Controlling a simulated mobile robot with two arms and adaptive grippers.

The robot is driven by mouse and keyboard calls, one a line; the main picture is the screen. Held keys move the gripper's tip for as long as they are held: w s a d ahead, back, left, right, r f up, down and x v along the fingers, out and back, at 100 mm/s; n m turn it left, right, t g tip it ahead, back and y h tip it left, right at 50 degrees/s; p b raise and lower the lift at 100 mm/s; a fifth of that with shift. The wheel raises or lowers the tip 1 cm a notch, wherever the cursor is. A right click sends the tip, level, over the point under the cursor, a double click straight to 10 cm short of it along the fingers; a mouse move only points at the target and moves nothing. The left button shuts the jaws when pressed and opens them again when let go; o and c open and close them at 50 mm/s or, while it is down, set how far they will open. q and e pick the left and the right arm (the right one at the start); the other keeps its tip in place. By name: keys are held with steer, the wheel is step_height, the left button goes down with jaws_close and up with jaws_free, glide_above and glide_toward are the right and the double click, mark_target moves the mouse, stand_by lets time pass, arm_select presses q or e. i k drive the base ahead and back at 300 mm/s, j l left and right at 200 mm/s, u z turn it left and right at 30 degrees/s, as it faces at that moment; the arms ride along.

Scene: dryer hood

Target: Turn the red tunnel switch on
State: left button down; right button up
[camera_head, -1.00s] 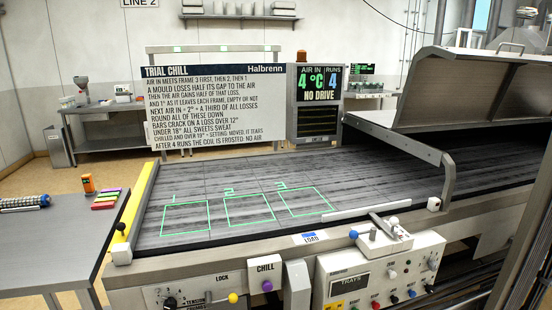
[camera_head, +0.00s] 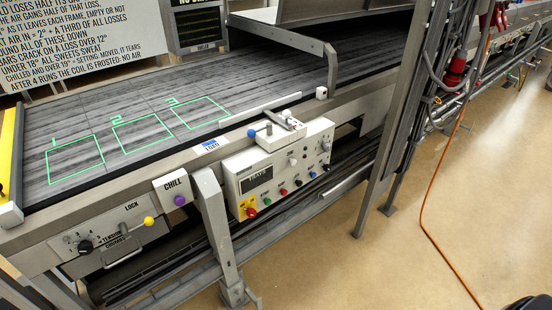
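A white control panel (camera_head: 282,170) hangs on the front of the conveyor in the head view. It has several small knobs in different colours. A red knob (camera_head: 251,212) sits at its lower left beside a yellow label, and a smaller red knob (camera_head: 283,191) is to the right of it. A red fitting (camera_head: 456,70) shows on the machine frame at the upper right. No readable label marks any of these as the tunnel switch, and I cannot tell a switch position. Neither of my grippers is in view.
The grey conveyor belt (camera_head: 130,95) carries three green outlined frames. An orange cable (camera_head: 424,195) crosses the otherwise open floor.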

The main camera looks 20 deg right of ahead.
mark_target(251, 213)
steer(key=k+l+z, duration=0.15)
steer(key=l, duration=0.75)
steer(key=k+l+z, duration=0.15)
steer(key=l, duration=0.75)
steer(key=l+z, duration=0.15)
steer(key=l, duration=0.75)
steer(key=k, duration=0.05)
